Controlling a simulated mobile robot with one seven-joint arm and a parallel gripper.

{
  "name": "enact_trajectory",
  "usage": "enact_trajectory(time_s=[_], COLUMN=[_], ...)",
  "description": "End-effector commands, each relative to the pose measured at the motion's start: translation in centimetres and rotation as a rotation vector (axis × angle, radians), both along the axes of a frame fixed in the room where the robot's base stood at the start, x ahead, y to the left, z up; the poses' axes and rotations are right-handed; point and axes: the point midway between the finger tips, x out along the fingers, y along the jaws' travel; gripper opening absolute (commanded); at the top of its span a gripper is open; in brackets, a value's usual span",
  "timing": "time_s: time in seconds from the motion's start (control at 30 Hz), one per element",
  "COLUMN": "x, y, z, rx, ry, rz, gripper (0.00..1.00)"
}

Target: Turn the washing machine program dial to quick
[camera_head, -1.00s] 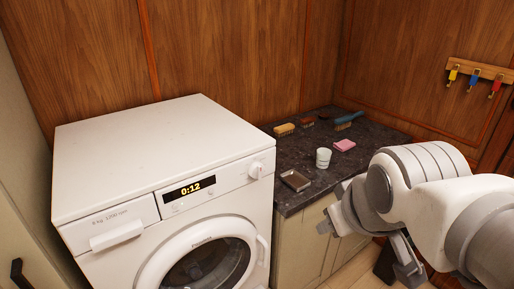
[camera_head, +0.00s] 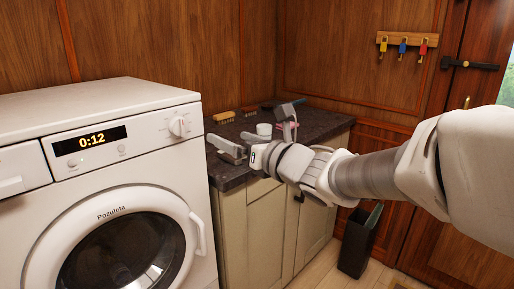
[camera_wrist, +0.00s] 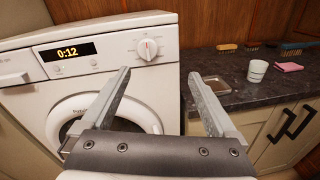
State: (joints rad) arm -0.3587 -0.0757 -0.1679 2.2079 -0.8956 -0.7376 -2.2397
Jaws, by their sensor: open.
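The white washing machine (camera_head: 120,190) stands at the left, with its round program dial (camera_head: 179,126) at the right end of the control panel. In the wrist view the dial (camera_wrist: 148,49) has a red mark near its top; the program labels are too small to read. The display (camera_head: 90,139) reads 0:12. My gripper (camera_head: 257,132) is open and empty, in front of the counter and to the right of the dial. In the wrist view my gripper's (camera_wrist: 158,73) spread fingertips lie just below the dial in the picture, apart from it.
A dark counter (camera_wrist: 240,95) adjoins the machine on the right. It bears a white cup (camera_wrist: 257,71), a pink sponge (camera_wrist: 289,67), brushes (camera_wrist: 228,47) and a small tray (camera_wrist: 217,85). A dark bin (camera_head: 357,243) stands on the floor. The door handle (camera_head: 199,236) sticks out from the machine's door.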

Motion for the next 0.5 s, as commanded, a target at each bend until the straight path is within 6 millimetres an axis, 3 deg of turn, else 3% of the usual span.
enact_trajectory(time_s=[0.03,0.27,0.5], x=[-0.2,-0.6,1.7], y=[1.0,3.0,5.9], z=[-1.4,-1.9,-1.9], rx=[-0.040,-0.112,-0.111], ry=[-0.052,-0.164,-0.162], rz=[0.045,0.127,0.128], gripper=[0.94,0.94,0.94])
